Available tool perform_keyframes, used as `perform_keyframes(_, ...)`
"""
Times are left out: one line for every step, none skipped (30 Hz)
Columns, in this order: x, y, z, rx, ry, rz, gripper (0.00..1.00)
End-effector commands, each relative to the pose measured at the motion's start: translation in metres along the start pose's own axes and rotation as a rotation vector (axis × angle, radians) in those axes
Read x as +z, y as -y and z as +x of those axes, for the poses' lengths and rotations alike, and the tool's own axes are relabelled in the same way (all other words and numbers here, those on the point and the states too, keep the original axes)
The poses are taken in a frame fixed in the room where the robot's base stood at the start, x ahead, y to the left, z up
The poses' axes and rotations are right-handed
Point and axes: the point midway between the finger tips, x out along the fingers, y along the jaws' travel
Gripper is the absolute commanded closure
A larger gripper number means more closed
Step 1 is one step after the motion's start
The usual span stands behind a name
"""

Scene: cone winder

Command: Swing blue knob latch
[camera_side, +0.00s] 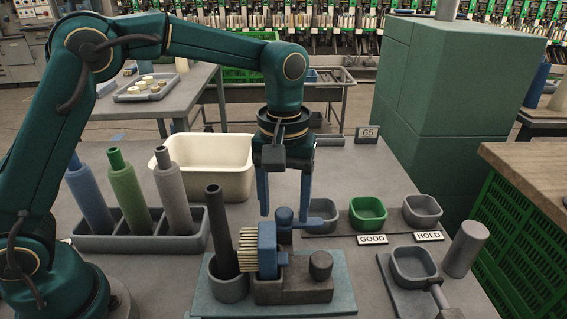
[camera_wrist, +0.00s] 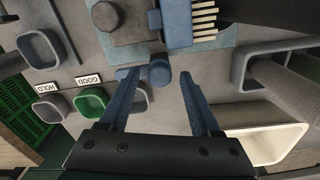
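The blue knob latch (camera_side: 285,216) has a round knob and a short blue arm reaching right, behind the blue block of the fixture in the side view. The knob (camera_wrist: 160,75) also shows in the wrist view, with its arm toward the left finger. My gripper (camera_side: 284,212) points straight down, open and empty, over the latch. In the wrist view the fingertips (camera_wrist: 158,76) stand apart on either side of the knob. I cannot tell whether either finger touches it. The latch's lower part is partly hidden by the fixture.
The fixture plate (camera_side: 215,308) carries a bristled blue block (camera_side: 267,250), a grey block (camera_side: 290,290) and a cup (camera_side: 229,285) with a dark rod. Three bobbins stand in a tray (camera_side: 130,243) at left. A cream bin (camera_side: 225,182) stands behind; small bowls (camera_side: 368,213) lie right.

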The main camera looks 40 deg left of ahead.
Motion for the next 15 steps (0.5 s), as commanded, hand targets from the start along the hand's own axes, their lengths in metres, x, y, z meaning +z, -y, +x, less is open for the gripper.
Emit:
perform_keyframes(0.0,0.0,-0.0001,0.0,0.0,0.0,0.57)
perform_keyframes(0.0,0.0,-0.0002,0.0,0.0,0.0,0.68)
perform_keyframes(0.0,0.0,-0.0002,0.0,0.0,0.0,0.83)
perform_keyframes(0.0,0.0,-0.0002,0.0,0.0,0.0,0.95)
perform_keyframes(0.0,0.0,-0.0002,0.0,0.0,0.0,1.0)
perform_keyframes(0.0,0.0,-0.0003,0.0,0.0,0.0,1.0)
perform_keyframes(0.0,0.0001,-0.0003,0.0,0.0,0.0,1.0)
perform_keyframes(0.0,0.0001,-0.0003,0.0,0.0,0.0,1.0)
perform_keyframes(0.0,0.0001,-0.0004,0.0,0.0,0.002,1.0)
perform_keyframes(0.0,0.0001,-0.0004,0.0,0.0,0.004,1.0)
perform_keyframes(0.0,0.0001,-0.0004,0.0,0.0,0.006,1.0)
perform_keyframes(0.0,0.0001,-0.0004,0.0,0.0,0.012,1.0)
perform_keyframes(0.0,0.0001,-0.0004,0.0,0.0,0.017,1.0)
perform_keyframes(0.0,0.0001,-0.0004,0.0,0.001,0.024,1.0)
perform_keyframes(0.0001,0.0001,-0.0004,0.0,0.001,0.035,1.0)
